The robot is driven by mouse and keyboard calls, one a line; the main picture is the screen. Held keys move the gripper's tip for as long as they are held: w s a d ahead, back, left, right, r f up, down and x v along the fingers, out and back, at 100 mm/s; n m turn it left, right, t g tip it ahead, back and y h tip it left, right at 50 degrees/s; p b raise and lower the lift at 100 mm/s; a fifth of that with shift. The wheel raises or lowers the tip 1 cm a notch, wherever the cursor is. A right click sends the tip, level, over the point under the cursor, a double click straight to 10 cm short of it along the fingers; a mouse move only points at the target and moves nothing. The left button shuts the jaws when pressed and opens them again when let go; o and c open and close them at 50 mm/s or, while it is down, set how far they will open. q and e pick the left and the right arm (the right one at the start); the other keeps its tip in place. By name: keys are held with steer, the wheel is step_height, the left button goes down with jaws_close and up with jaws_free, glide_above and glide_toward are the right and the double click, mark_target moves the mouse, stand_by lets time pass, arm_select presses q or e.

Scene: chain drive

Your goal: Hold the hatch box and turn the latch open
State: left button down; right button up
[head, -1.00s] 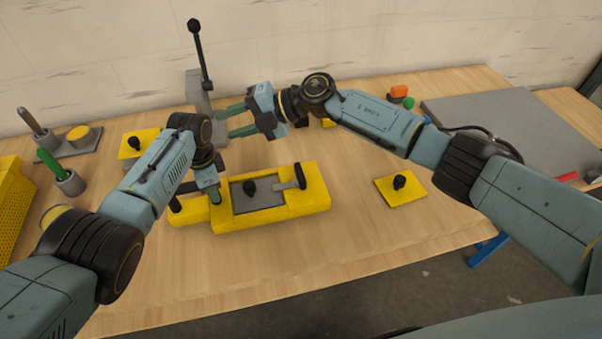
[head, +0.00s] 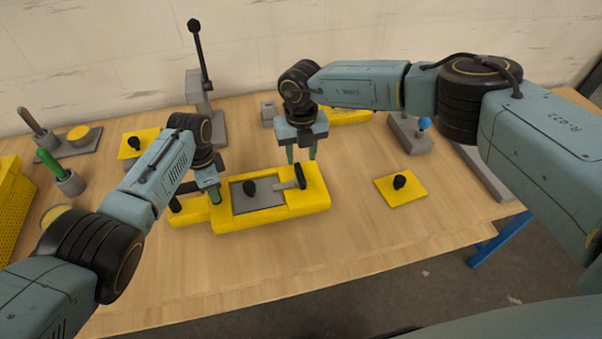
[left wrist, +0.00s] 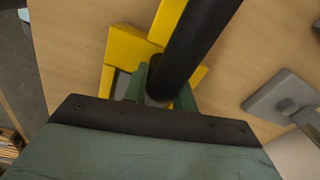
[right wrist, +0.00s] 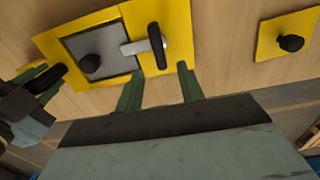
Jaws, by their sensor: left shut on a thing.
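The yellow hatch box (head: 230,221) lies on the table, with a grey hatch plate (head: 265,199) and black knob in its top. The latch (head: 287,186) is a grey bar with an upright black grip (head: 301,176); its bar reaches left over the hatch plate's edge. In the right wrist view the latch bar (right wrist: 133,48) also overlaps the plate. My left gripper (head: 214,192) is shut on the box's black handle (left wrist: 195,45) at the left end. My right gripper (head: 302,158) points down, open and empty, just behind the latch; its fingers (right wrist: 160,75) are apart from the grip.
A yellow plate with a black knob (head: 400,188) lies right of the box. A grey stand with a tall black lever (head: 203,60) is behind it. Cups and a yellow bin (head: 10,205) stand at the left. The table in front of the box is clear.

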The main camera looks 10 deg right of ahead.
mark_target(301, 174)
step_height(301, 174, down, 8)
steer(key=shift+r, duration=0.1)
stand_by(0.4)
jaws_close()
